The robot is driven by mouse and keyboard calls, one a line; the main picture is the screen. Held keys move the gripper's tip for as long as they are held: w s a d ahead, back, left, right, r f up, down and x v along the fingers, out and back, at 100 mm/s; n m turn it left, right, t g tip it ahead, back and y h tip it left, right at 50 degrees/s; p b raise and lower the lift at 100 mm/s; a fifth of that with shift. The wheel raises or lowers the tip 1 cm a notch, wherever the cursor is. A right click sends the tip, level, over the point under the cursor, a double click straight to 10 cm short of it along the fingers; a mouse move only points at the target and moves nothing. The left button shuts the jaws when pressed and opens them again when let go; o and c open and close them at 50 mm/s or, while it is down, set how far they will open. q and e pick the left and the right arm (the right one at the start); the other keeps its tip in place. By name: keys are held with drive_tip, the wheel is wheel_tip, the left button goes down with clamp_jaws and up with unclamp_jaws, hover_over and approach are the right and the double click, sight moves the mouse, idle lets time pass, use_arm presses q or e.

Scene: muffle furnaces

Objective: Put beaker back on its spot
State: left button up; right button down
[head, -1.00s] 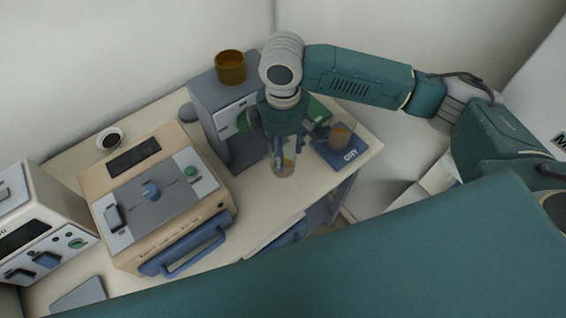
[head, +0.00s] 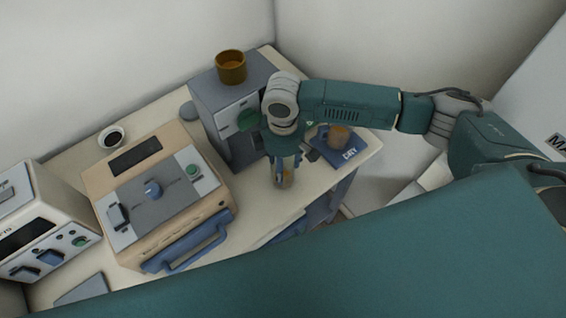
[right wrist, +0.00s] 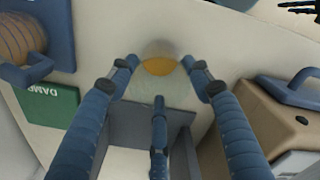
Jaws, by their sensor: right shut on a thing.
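A clear glass beaker with amber contents (head: 285,180) is at the front part of the bench, right of the tan furnace. My right gripper (head: 284,165) is shut on it from above. In the right wrist view the beaker (right wrist: 160,66) sits between the blue fingertips (right wrist: 160,75), with the bench top behind it. I cannot tell whether its base touches the bench. Behind and right of it lies the blue DRY mat (head: 345,152), bearing a vessel with brown contents (head: 339,137). The green DAMP mat (right wrist: 50,106) is bare where it shows. My left gripper is not in view.
The tan furnace (head: 160,195) with a blue handle stands left of the beaker. A grey furnace (head: 228,105) with an amber pot (head: 231,67) on top stands behind. A white unit (head: 40,220) is far left. The bench's front edge is close to the beaker.

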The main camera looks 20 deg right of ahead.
drive_tip(key=c, duration=0.8)
unclamp_jaws()
drive_tip(key=shift+r+b, duration=1.25)
drive_tip(key=shift+r, duration=4.9)
